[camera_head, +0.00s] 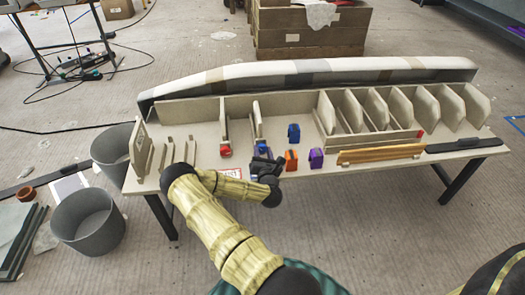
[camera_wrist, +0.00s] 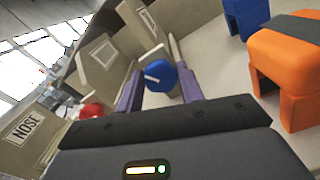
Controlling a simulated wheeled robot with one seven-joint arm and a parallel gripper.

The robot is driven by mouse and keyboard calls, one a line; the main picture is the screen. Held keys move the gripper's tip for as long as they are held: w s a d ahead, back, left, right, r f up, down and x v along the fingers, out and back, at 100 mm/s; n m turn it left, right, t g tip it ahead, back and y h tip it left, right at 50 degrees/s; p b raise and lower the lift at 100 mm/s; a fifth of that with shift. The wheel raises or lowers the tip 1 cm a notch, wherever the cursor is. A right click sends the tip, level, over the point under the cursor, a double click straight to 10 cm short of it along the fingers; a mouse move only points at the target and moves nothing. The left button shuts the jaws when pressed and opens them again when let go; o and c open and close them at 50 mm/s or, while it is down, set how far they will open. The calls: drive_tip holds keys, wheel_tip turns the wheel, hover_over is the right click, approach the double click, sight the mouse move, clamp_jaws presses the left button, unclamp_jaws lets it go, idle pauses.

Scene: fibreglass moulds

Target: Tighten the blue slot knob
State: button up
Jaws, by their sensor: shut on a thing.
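The blue slot knob (camera_wrist: 160,76) shows in the wrist view as a round blue disc with a pale slot mark, between my two fingers. My gripper (camera_wrist: 160,88) is shut on it, one finger on each side. In the head view my gripper (camera_head: 262,158) is at the middle of the table, in front of an upright slotted board (camera_head: 257,124). There the knob is mostly hidden by my gripper. A red knob (camera_head: 226,151) sits at the foot of another board to the left; it also shows in the wrist view (camera_wrist: 90,110).
Blue (camera_head: 293,133), orange (camera_head: 291,161) and purple (camera_head: 316,157) blocks stand close to the right of my gripper. Several upright panels (camera_head: 376,110) fill the table's right half. Wooden strips (camera_head: 380,154) lie at the front right. Grey bins (camera_head: 88,222) stand on the floor at left.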

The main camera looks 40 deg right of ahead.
drive_tip(key=shift+w+r+m+p, duration=0.15)
drive_tip(key=shift+m+p, duration=0.35)
drive_tip(key=shift+m, duration=1.2)
drive_tip(key=shift+d, duration=0.25)
drive_tip(key=shift+a, duration=0.1)
drive_tip(key=o, duration=1)
drive_tip(key=shift+a, duration=0.1)
drive_tip(key=shift+s+f, duration=0.2)
drive_tip(key=p+v, duration=0.2)
drive_tip(key=v, duration=1.5)
drive_tip(key=shift+s, duration=0.2)
